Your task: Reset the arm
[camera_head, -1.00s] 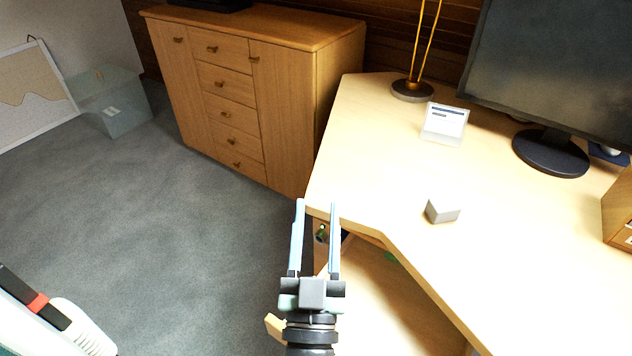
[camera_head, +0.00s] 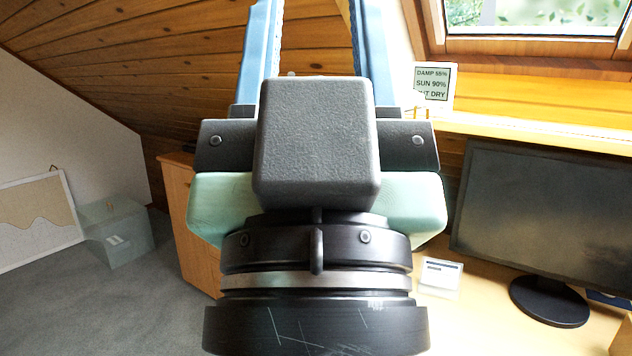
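My gripper (camera_head: 312,25) fills the middle of the head view, close to the camera and pointing up. Its two blue fingers stand well apart, with wood panelling visible between them. The fingertips run out of the top of the picture. I see nothing held between the visible parts of the fingers. The dark wrist and pale green gripper body hide much of the cabinet and desk behind.
Behind are the wooden cabinet (camera_head: 178,205), the desk (camera_head: 480,325) with a dark monitor (camera_head: 545,215) and a small white card stand (camera_head: 440,277), and a sign (camera_head: 434,86) by the window. A translucent box (camera_head: 118,235) stands on the grey carpet at left.

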